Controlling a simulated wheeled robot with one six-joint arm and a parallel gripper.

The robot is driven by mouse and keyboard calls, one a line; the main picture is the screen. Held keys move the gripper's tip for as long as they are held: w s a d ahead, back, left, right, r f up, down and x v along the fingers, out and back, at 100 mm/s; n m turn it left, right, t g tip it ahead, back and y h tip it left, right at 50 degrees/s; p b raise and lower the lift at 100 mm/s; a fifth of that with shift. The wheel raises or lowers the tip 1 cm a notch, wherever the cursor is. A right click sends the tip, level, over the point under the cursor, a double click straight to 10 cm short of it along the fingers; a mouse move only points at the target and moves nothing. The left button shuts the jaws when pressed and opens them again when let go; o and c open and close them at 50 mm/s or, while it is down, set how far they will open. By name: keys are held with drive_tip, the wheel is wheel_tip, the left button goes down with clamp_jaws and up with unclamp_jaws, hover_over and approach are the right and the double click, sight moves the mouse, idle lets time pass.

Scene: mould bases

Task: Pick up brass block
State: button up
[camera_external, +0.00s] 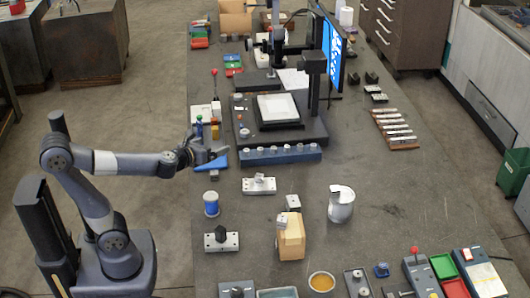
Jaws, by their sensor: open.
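My gripper (212,152) is at the left edge of the long dark table, with its fingers reaching right over the edge. The fingers are small here; I see nothing held between them. A small yellow-gold upright piece (215,132), which looks like the brass block, stands just behind the fingers, beside a blue-topped bottle (199,127). I cannot tell whether the fingers touch it. A larger tan block (291,238) with a small metal piece on top stands nearer the front; it looks more like wood or card than brass.
A blue wedge (213,165) lies just below my gripper. A blue rail with knobs (280,154) and a dark machine base (308,132) stand to the right. A blue spool (211,203), metal blocks (221,242) and a metal jug (341,205) are nearer.

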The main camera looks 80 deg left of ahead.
drive_tip(key=c, duration=0.9)
drive_tip(key=shift+c, duration=0.2)
drive_tip(key=n+g+y, duration=0.3)
drive_tip(key=n+g, duration=0.4)
drive_tip(key=g, duration=0.3)
approach(215, 132)
drive_tip(key=shift+w+b+x, duration=0.2)
drive_tip(key=shift+b+x, duration=0.1)
drive_tip(key=shift+x, duration=0.8)
drive_tip(key=p+x, duration=0.1)
drive_tip(key=x, duration=0.4)
drive_tip(key=shift+s+a+f, duration=0.1)
drive_tip(key=shift+s, duration=0.05)
drive_tip(key=shift+p+x, duration=0.95)
drive_tip(key=shift+x, duration=1.95)
